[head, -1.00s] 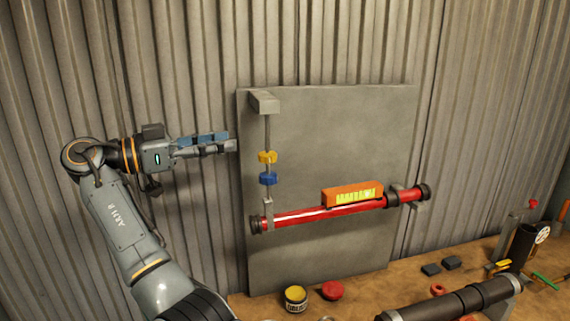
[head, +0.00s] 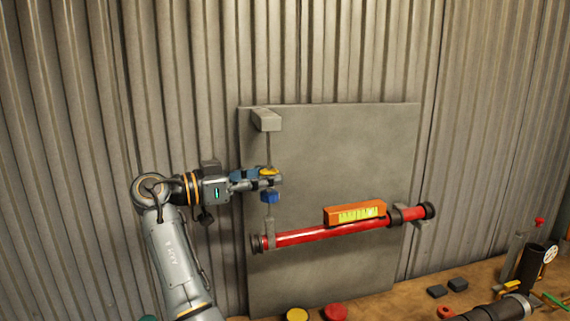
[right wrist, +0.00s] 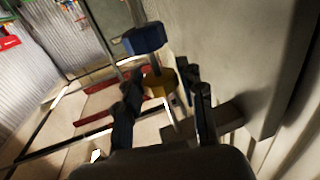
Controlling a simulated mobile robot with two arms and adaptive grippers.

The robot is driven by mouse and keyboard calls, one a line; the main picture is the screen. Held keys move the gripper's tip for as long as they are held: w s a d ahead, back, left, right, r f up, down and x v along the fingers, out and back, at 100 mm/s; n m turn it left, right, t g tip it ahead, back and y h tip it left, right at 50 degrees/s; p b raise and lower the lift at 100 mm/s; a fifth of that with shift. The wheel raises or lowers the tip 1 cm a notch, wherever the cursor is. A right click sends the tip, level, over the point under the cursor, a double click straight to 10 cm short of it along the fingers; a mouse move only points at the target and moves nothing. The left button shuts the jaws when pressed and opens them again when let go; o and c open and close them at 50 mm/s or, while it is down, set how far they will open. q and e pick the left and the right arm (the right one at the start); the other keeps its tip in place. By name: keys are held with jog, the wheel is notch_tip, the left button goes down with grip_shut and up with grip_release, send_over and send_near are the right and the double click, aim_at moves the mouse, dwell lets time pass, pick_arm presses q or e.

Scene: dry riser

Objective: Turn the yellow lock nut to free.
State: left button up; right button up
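The yellow lock nut (head: 268,172) sits on a thin vertical rod, with a blue nut (head: 270,197) below it. My right gripper (head: 265,178) reaches in from the left at the height of the yellow nut and partly hides it. In the right wrist view the yellow nut (right wrist: 158,82) lies between the two dark fingers (right wrist: 158,95), with small gaps that suggest they are not clamped on it. The blue nut (right wrist: 144,38) shows beyond the fingertips, clear of them. My left gripper is not in view.
A grey bracket (head: 265,120) holds the rod's top on a grey panel (head: 350,140). A red pipe (head: 310,234) with an orange level (head: 355,213) crosses the panel below. A bench (head: 400,300) with caps, blocks and tools lies at the bottom.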

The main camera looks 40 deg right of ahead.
jog(key=p+x, duration=0.1)
jog(key=x, duration=0.3)
jog(key=shift+s+d, duration=0.1)
jog(key=shift+d, duration=0.2)
grip_shut()
